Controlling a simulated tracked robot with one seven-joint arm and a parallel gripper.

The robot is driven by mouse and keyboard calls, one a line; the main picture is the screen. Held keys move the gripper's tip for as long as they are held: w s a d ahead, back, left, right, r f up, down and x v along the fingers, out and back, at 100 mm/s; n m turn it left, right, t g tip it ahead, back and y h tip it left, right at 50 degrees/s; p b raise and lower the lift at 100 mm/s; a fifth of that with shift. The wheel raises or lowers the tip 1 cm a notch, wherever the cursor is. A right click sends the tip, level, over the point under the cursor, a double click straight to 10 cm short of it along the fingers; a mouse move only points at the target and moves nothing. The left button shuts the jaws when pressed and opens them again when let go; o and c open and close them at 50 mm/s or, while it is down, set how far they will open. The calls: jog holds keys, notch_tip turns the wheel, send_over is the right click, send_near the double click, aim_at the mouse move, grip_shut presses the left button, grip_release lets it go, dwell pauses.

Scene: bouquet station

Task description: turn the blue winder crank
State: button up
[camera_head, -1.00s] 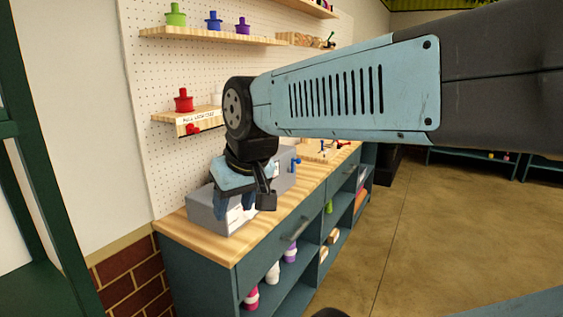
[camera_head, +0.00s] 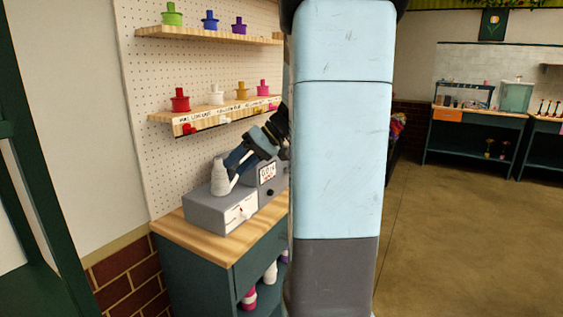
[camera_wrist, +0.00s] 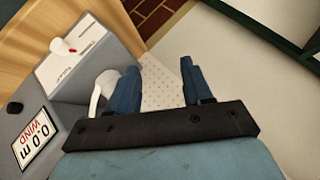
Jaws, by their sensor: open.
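The winder (camera_head: 204,213) is a grey box on the wooden counter, with a white spool (camera_head: 219,182) standing on it and a display (camera_head: 267,172). In the wrist view the display (camera_wrist: 34,140) reads 0.0 m WIND. The blue crank is not visible in either current view; my arm covers the area right of the display. My gripper (camera_head: 230,167) is tilted down-left right by the spool. In the wrist view my gripper (camera_wrist: 160,88) is open, with pegboard between its fingers. The spool (camera_wrist: 104,88) is partly hidden behind the left finger; contact cannot be told.
A small red-tipped lever (camera_head: 241,211) sticks out of the winder's front. Shelves with colored spools, including a red one (camera_head: 180,100), hang on the pegboard above. A dark knob (camera_head: 270,192) sits below the display. Open floor (camera_head: 470,230) lies to the right.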

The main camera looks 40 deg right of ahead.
jog(key=w+d+f+t+h, duration=0.1)
jog(key=d+f+t, duration=0.3)
jog(key=d, duration=0.9)
jog(key=w+d+f+t, duration=0.1)
jog(key=d+f+t, duration=0.3)
jog(key=d, duration=0.9)
jog(key=w+d+f+t+h, duration=0.1)
jog(key=d+f+t, duration=0.3)
jog(key=d, duration=0.8)
jog(key=x, duration=1.3)
jog(key=shift+w+r, duration=0.2)
jog(key=shift+w, duration=0.15)
